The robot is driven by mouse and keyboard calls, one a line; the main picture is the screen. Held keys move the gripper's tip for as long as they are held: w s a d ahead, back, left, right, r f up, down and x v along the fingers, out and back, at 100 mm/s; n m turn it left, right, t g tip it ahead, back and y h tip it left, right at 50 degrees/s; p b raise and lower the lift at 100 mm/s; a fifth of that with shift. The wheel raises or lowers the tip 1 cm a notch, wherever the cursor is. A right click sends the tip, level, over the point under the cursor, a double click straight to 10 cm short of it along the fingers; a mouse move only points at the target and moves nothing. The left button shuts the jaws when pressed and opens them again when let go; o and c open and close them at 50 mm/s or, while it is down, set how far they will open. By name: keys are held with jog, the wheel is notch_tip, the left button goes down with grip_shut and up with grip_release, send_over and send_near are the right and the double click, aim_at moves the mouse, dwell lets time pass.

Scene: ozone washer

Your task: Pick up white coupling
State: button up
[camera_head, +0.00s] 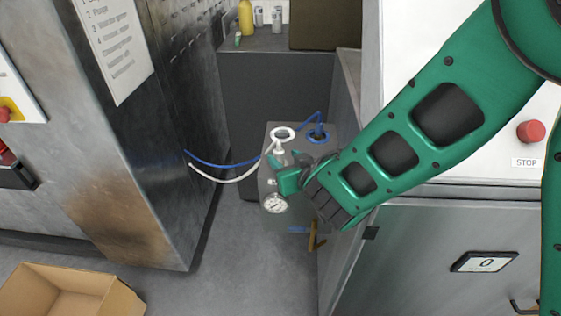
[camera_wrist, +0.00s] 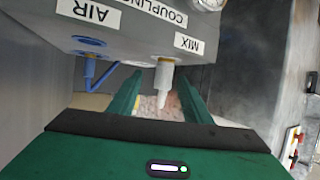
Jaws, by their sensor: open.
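The white coupling (camera_wrist: 164,80) sits at the box's port marked MIX in the wrist view, with a yellowish band at its base. In the head view the white coupling (camera_head: 279,148) shows small, with a white hose from it. My gripper (camera_wrist: 160,92) is open. In the wrist view its two green fingers lie on either side of the coupling, apart from it as far as I can tell. In the head view my gripper (camera_head: 279,166) is at the box, partly hidden by my wrist.
The grey box (camera_head: 297,133) carries a pressure gauge (camera_head: 274,204) and a blue coupling (camera_wrist: 90,68) at the AIR port. White and blue hoses run left to a metal cabinet (camera_head: 130,170). A steel counter stands at right. An open cardboard box (camera_head: 70,290) is on the floor.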

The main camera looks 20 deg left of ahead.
aim_at(282, 158)
jog(key=shift+x, duration=1.95)
jog(key=shift+s+a+f, duration=0.1)
jog(key=shift+s+a, duration=0.05)
jog(key=shift+c, duration=0.4)
grip_shut()
